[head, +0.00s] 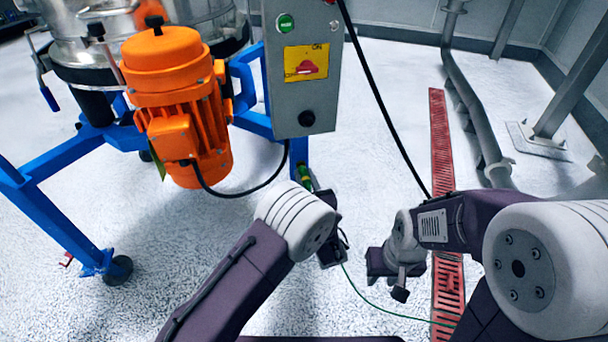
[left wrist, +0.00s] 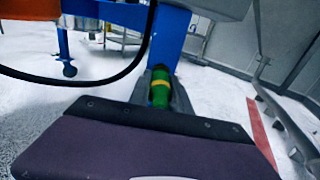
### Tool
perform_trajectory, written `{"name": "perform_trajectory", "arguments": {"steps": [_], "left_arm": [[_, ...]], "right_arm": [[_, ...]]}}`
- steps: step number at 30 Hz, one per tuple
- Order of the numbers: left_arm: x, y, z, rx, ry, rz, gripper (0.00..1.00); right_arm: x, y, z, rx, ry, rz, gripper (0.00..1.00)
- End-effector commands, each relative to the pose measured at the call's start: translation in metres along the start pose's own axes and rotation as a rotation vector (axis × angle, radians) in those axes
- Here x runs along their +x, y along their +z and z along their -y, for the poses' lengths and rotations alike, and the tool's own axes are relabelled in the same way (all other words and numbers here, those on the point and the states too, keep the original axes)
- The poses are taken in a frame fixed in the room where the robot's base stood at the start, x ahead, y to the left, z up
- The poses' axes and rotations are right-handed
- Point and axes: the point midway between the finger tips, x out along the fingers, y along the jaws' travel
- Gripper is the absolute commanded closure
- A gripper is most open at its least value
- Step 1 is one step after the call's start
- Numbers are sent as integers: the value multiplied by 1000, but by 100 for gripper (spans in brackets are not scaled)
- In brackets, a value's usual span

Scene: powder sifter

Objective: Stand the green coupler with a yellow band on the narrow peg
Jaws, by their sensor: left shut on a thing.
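The green coupler with a yellow band (left wrist: 159,88) is between the two grey fingers of my left gripper (left wrist: 160,98) in the left wrist view. The gripper is shut on it, and the coupler stands roughly upright there. In the head view only a small green and yellow part of the coupler (head: 304,175) shows past my left wrist, below the control box. My right gripper (head: 388,278) is at the lower middle of the head view, away from the coupler; its jaw opening is not clear. I cannot make out the narrow peg in either view.
A grey control box (head: 305,100) with a hanging black cable is just beyond my left gripper. An orange motor (head: 180,105) and blue frame (head: 60,215) stand at left. A red floor grate (head: 441,140) runs at right. A thin green cord (head: 385,310) crosses the floor.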

Motion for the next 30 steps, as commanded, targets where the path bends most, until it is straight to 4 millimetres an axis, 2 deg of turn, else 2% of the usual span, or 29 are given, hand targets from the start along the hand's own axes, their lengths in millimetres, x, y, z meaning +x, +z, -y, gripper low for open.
{"name": "perform_trajectory", "arguments": {"steps": [30], "left_arm": [[-41,1,1,0,-2,0,100]], "right_arm": [[-9,-1,0,0,0,0,67]]}}
